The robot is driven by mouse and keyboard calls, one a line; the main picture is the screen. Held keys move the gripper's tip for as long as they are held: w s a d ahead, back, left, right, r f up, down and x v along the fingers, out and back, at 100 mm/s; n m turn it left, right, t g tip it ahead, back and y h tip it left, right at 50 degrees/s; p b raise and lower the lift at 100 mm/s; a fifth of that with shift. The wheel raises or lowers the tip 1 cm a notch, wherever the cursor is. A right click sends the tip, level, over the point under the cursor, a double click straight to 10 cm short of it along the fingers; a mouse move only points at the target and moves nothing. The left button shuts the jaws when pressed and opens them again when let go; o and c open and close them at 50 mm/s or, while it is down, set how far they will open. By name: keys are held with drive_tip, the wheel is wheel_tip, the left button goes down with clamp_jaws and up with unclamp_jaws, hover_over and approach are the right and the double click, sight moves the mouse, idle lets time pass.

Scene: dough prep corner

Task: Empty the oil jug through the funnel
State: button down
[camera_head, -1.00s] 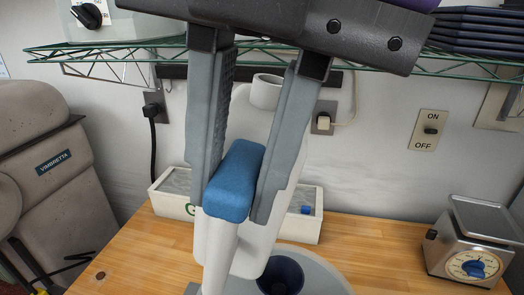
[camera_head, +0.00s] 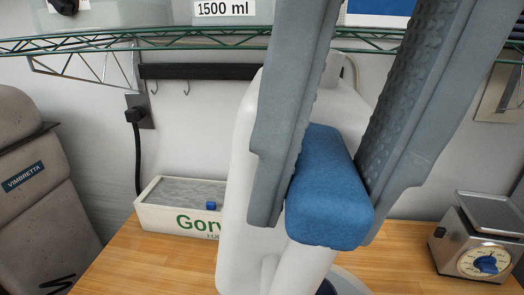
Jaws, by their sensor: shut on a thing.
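The white oil jug (camera_head: 240,190) fills the middle of the head view, close to the camera. Its handle has a blue grip (camera_head: 330,200). My gripper (camera_head: 325,212) is shut on this blue grip, one grey finger on each side. The jug's spout and any oil are not visible. Below the jug, at the bottom edge, a sliver of dark blue (camera_head: 327,288) shows, probably the funnel, with a pale grey rounded rim (camera_head: 350,281) around it. The jug and handle hide most of both.
A wooden counter (camera_head: 150,265) runs below. A white box with green lettering (camera_head: 180,218) stands behind left, a dial scale (camera_head: 478,240) at right. A green wire shelf (camera_head: 110,42) crosses above. A beige machine (camera_head: 40,185) stands at far left.

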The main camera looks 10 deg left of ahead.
drive_tip(key=shift+s+d+r+p, duration=0.1)
drive_tip(key=shift+d+r+p, duration=0.3)
drive_tip(key=shift+p, duration=0.15)
drive_tip(key=shift+r+h+p, duration=0.25)
drive_tip(key=shift+h+p, duration=0.15)
drive_tip(key=shift+p, duration=0.1)
drive_tip(key=shift+d+r+h+p, duration=0.4)
drive_tip(key=shift+d+h+p, duration=0.1)
drive_tip(key=shift+p, duration=0.3)
